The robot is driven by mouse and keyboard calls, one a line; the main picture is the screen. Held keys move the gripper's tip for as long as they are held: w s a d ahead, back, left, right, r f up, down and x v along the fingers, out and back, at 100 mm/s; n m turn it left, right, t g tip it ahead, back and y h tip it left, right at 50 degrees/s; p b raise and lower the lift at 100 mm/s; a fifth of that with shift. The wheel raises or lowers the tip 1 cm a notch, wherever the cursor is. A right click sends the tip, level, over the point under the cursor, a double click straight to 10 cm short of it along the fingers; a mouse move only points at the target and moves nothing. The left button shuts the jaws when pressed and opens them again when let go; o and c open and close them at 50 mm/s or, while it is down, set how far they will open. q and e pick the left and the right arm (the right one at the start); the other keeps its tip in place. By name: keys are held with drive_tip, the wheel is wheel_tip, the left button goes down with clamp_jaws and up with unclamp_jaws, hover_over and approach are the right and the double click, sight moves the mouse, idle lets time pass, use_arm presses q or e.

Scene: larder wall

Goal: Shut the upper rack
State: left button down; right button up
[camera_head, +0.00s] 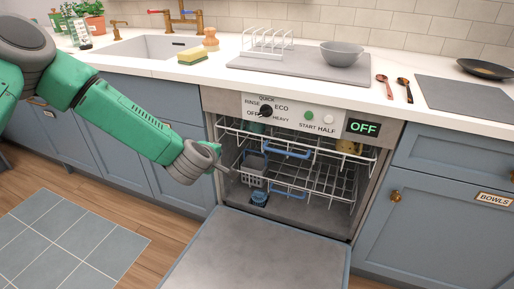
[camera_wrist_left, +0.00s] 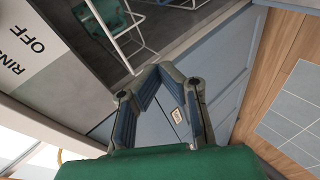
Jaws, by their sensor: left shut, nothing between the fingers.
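The dishwasher's upper rack (camera_head: 329,155) is a white wire rack with a blue handle (camera_head: 286,149) at its front. It sits just under the control panel and seems to stand a little forward of the opening; I cannot tell how far. A greenish item and a yellow item (camera_head: 348,147) show in it. Part of the rack also shows at the top of the left wrist view (camera_wrist_left: 126,42). My left gripper (camera_head: 224,169) is shut and empty, at the left side of the opening, below the upper rack's front left corner. Its closed fingers show in the left wrist view (camera_wrist_left: 158,70). My right gripper is out of view.
The dishwasher door (camera_head: 255,250) lies open, folded down. The lower rack (camera_head: 318,188) with a blue handle and a grey basket (camera_head: 253,171) is inside. The counter above carries a grey bowl (camera_head: 342,53), a sponge (camera_head: 192,56) and spoons. Floor to the left is clear.

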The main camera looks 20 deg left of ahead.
use_arm(q)
drive_tip(key=f+m, duration=0.1)
drive_tip(key=m, duration=0.3)
drive_tip(key=m+t+h+b, duration=0.3)
drive_tip(key=m+t+b, duration=0.35)
drive_tip(key=m, duration=2.55)
approach(261, 139)
drive_tip(key=w+b, duration=0.2)
drive_tip(key=w, duration=0.2)
drive_tip(key=w+b, duration=0.2)
drive_tip(key=w, duration=0.1)
drive_tip(key=shift+w+d+f, duration=0.2)
drive_tip(key=shift+w, duration=0.2)
drive_tip(key=shift+w+r, duration=0.1)
